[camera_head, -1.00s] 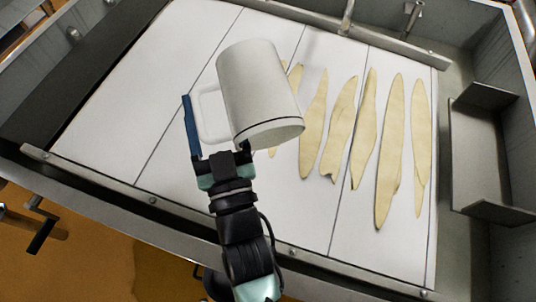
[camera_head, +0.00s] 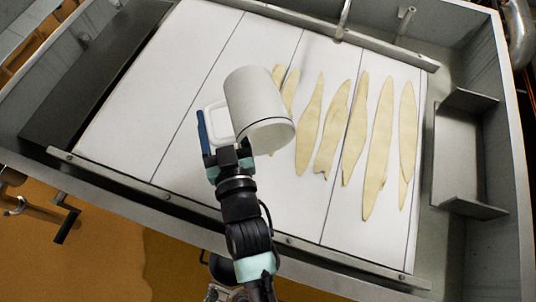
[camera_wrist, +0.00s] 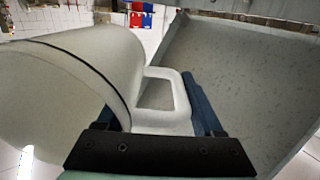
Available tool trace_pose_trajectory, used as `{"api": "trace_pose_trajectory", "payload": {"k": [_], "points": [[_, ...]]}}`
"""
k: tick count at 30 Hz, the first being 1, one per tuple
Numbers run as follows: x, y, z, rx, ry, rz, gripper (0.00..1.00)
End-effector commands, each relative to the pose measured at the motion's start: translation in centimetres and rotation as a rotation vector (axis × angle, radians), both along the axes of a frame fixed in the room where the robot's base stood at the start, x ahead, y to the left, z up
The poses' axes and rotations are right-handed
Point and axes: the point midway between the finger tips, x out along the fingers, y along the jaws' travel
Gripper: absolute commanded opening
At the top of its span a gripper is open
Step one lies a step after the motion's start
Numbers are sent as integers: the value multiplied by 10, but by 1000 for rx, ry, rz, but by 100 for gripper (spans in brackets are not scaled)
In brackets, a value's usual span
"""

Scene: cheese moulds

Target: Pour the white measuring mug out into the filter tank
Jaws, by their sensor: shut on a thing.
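My gripper (camera_head: 226,148) is shut on the mug's handle. In the wrist view the mug (camera_wrist: 70,85) fills the left side, and its handle (camera_wrist: 168,118) lies between my fingers (camera_wrist: 160,125). The filter tank (camera_head: 468,240) is a grey metal basin with white panels (camera_head: 160,110) inside.
Several pale yellow strips (camera_head: 378,150) lie on the white panels to the right of the mug. A metal bracket (camera_head: 462,150) stands at the tank's right side. A rail (camera_head: 190,205) runs along the near edge, and a pipe (camera_head: 342,20) rises at the far edge.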

Motion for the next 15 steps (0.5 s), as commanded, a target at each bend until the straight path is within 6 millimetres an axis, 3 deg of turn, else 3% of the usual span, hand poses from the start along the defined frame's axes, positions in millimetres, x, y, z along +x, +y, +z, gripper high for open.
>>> {"api": "trace_pose_trajectory", "payload": {"k": [3,15], "points": [[3,0,5,-10,32,-1,0],[10,3,-8,-55,192,-1,0]]}}
